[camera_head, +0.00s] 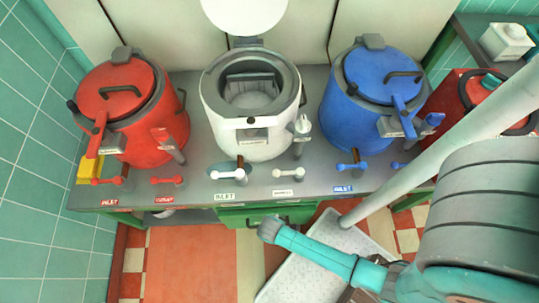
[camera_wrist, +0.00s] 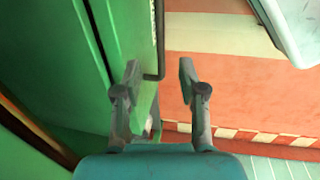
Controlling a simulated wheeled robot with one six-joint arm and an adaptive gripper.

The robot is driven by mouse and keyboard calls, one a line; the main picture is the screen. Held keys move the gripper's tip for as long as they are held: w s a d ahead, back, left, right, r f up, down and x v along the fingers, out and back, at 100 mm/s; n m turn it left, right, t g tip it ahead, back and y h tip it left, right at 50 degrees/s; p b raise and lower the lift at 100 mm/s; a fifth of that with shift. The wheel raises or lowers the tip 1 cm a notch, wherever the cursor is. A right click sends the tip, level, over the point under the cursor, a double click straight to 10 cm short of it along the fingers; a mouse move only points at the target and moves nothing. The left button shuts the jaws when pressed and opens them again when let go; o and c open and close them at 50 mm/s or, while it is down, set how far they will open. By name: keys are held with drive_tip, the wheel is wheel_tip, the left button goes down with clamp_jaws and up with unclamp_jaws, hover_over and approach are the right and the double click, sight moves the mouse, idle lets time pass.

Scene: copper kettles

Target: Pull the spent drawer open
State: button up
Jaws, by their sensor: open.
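The green drawer (camera_head: 236,217) sits under the worktop below the white kettle, and its dark handle shows at its front. I cannot tell whether this is the spent drawer, as no label on it is readable. In the wrist view, a green front (camera_wrist: 75,50) fills the left side, with a dark bar handle (camera_wrist: 160,50) along its edge. My gripper (camera_wrist: 158,75) is open, with one finger on either side of the bar's lower end in the picture. I see no clear contact. My gripper is not clearly visible in the head view.
Red (camera_head: 128,110), white (camera_head: 255,125) and blue (camera_head: 352,122) kettles stand on the grey worktop (camera_head: 300,82), with small valve levers along its front. A pale tray (camera_head: 310,285) lies on the floor below my arm. The red-orange floor at left (camera_head: 190,265) is clear.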

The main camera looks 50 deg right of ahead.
drive_tip(key=f, duration=0.3)
drive_tip(key=w+d+f, duration=0.1)
drive_tip(key=f, duration=0.6)
drive_tip(key=shift+w+d+f, duration=0.2)
drive_tip(key=shift+d+f, duration=0.05)
clamp_jaws()
